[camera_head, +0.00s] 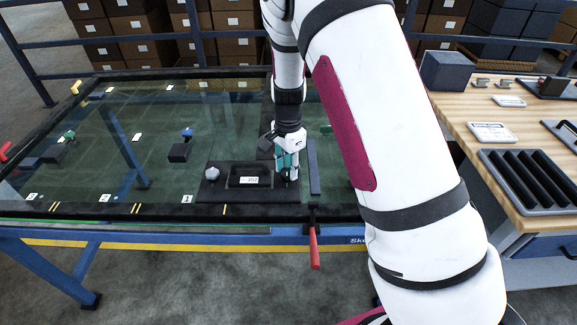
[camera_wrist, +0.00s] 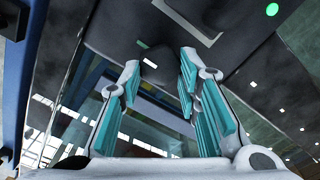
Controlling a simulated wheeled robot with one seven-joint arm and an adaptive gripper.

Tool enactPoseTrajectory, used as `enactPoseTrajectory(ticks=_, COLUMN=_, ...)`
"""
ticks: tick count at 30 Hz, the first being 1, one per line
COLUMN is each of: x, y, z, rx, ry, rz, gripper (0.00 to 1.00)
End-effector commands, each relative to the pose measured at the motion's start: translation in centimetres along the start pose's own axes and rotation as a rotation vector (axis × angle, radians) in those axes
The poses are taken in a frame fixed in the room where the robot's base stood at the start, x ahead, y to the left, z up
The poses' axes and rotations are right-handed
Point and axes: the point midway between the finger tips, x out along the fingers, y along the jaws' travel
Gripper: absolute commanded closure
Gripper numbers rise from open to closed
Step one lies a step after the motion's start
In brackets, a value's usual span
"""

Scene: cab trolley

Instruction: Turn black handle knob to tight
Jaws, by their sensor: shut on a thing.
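My gripper (camera_head: 288,172), white with teal finger pads, points down at the right end of a black panel (camera_head: 210,193) on the glass-topped trolley. In the wrist view, the black handle knob (camera_wrist: 156,66) is a dark rounded block between the tips of my gripper (camera_wrist: 158,78). The fingers are shut on it, one on each side. In the head view the knob is mostly hidden by the fingers. Its turn angle cannot be told.
A silver knob (camera_head: 211,172) and a small label plate (camera_head: 248,177) are on the same panel. A red lever (camera_head: 314,246) hangs at the trolley's front edge. A wooden bench (camera_head: 463,106) with trays stands to the right. Small black fixtures (camera_head: 180,152) sit farther left on the glass.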

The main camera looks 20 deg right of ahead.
Motion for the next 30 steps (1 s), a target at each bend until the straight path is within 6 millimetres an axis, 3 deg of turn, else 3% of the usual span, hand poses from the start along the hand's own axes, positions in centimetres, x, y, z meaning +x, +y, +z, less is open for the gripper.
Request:
enactPoseTrajectory(ticks=4, x=0.1, y=0.0, z=0.1, rx=0.001, ry=-0.001, rz=0.001, gripper=0.97)
enactPoseTrajectory(ticks=5, x=0.1, y=0.0, z=0.1, rx=0.001, ry=-0.001, rz=0.001, gripper=0.67)
enactPoseTrajectory(ticks=7, x=0.1, y=0.0, z=0.1, rx=0.001, ry=-0.001, rz=0.001, gripper=0.51)
enactPoseTrajectory(ticks=8, x=0.0, y=0.0, z=0.0, rx=0.0, ry=-0.001, rz=0.001, gripper=0.49)
enactPoseTrajectory(ticks=20, x=-0.7, y=-0.1, z=0.0, rx=-0.001, ry=0.0, rz=-0.003, gripper=0.49)
enactPoseTrajectory(ticks=30, x=-7.0, y=-0.1, z=0.0, rx=-0.001, ry=0.0, rz=-0.005, gripper=0.49)
